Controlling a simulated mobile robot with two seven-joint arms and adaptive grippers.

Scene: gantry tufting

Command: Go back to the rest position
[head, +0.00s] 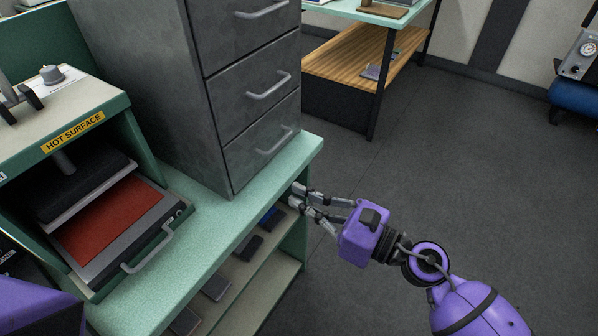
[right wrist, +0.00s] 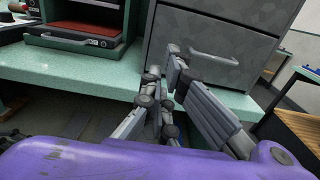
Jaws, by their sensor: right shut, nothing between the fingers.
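My right gripper (head: 297,196) is shut and empty. In the head view it is at the front edge of the green bench (head: 306,146), beside the grey drawer cabinet (head: 165,75). Its purple arm comes in from the lower right. In the right wrist view the gripper's fingers (right wrist: 170,88) point toward the bench edge (right wrist: 80,65) and the cabinet's lowest drawer (right wrist: 205,42). I cannot tell whether the fingertips touch the bench. A purple part of my body shows at the lower left of the head view. My left gripper is not in view.
A heat press (head: 80,165) marked HOT SURFACE, with a red pad (head: 108,217), stands on the bench at left. Dark items (head: 215,286) lie on the shelf below. A second table (head: 350,58) stands behind. The grey floor (head: 460,160) at right is clear.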

